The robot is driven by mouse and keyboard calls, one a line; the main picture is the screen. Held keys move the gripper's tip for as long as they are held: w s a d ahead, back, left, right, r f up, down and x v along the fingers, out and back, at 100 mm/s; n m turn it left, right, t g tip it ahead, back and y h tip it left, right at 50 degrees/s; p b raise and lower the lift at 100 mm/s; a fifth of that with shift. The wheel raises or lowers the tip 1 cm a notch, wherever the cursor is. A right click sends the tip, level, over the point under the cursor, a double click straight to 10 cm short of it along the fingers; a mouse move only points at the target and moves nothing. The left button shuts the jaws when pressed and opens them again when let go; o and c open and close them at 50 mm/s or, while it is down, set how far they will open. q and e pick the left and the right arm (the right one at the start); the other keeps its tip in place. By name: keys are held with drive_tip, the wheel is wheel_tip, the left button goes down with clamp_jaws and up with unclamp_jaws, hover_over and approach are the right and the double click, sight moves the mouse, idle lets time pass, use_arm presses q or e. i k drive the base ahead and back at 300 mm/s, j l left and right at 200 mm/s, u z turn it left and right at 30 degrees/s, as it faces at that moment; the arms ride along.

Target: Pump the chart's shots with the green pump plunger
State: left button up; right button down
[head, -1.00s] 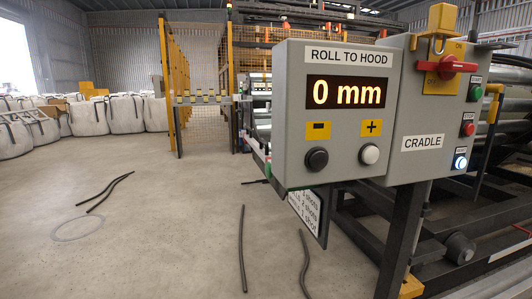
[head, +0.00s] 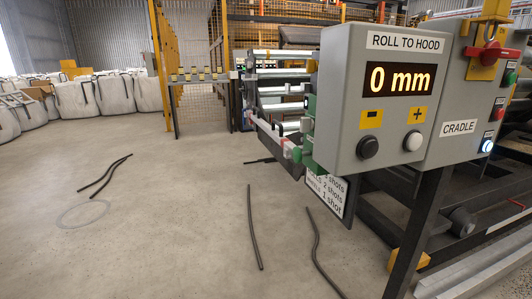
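The white chart (head: 327,193) hangs below the grey control box, partly covered by it. Its readable lines end in "shots", "2 shots" and "1 shot"; the left words are too small or hidden to read surely. Small green parts show at the left edge of the box: a green block (head: 311,105) and a lower green piece (head: 297,154) on the machine's side. I cannot tell which of them is the pump plunger. Neither of my grippers is in view.
The grey box (head: 349,109) reads "ROLL TO HOOD" and "0 mm", with a black button (head: 368,147) and a white button (head: 413,140). A "CRADLE" panel (head: 450,100) stands at right. Dark hoses (head: 254,228) lie on the otherwise open floor. Yellow fencing (head: 165,70) stands behind.

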sight(297, 154)
drive_tip(key=i+j, duration=0.1)
drive_tip(key=j, duration=0.4)
drive_tip(key=i+j, duration=0.15)
drive_tip(key=j, duration=0.35)
drive_tip(key=i+j, duration=0.1)
drive_tip(key=j, duration=0.45)
drive_tip(key=i+j, duration=0.1)
drive_tip(key=j, duration=0.4)
